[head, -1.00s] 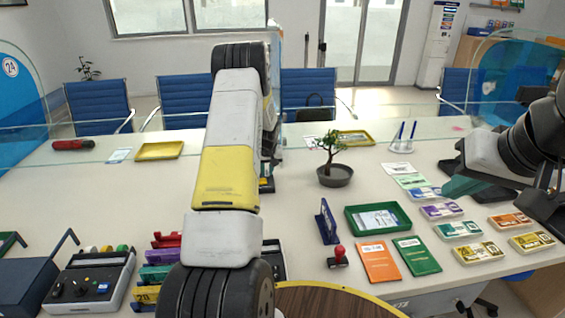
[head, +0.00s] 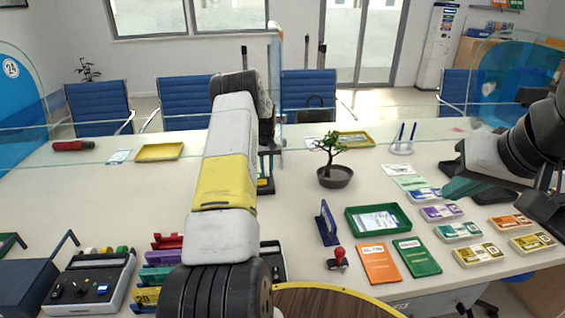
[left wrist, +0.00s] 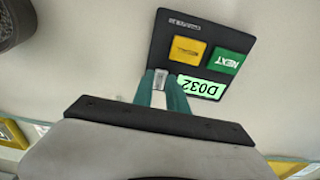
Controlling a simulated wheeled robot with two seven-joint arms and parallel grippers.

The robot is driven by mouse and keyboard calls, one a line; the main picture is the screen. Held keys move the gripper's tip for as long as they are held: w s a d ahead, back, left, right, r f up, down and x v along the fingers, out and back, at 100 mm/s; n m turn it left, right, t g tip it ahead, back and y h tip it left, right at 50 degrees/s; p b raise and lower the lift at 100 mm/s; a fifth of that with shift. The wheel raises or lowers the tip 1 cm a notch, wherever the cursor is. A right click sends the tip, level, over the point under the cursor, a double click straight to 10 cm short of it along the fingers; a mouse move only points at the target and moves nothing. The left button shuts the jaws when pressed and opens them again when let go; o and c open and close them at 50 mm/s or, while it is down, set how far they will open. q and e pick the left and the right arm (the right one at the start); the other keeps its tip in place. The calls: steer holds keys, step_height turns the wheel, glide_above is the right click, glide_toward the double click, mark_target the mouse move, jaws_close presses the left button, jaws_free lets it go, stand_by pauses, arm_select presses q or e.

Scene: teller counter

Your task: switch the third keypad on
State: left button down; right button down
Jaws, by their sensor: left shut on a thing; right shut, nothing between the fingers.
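A black keypad (left wrist: 202,50) with a yellow button, a green NEXT button and a lit green display reading D032 fills the middle of the left wrist view. My left gripper (left wrist: 163,90) is at the keypad's edge beside the display, its teal fingers shut on a small pale switch (left wrist: 160,80). My right gripper (head: 455,190) is shut and empty over the right of the counter.
A potted bonsai (head: 334,176), a green tray (head: 376,219) and a red-handled stamp (head: 338,258) stand right of my left arm. A glass screen runs along the counter's back. A counting machine (head: 90,282) and coloured bundles (head: 162,262) are at front left.

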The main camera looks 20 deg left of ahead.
mark_target(267, 174)
arm_select(q)
steer(key=c, duration=1.3)
jaws_free()
steer(key=r, duration=0.7)
steer(key=shift+s+d+r, duration=0.1)
steer(key=shift+s+r, duration=0.15)
steer(key=shift+r, duration=0.15)
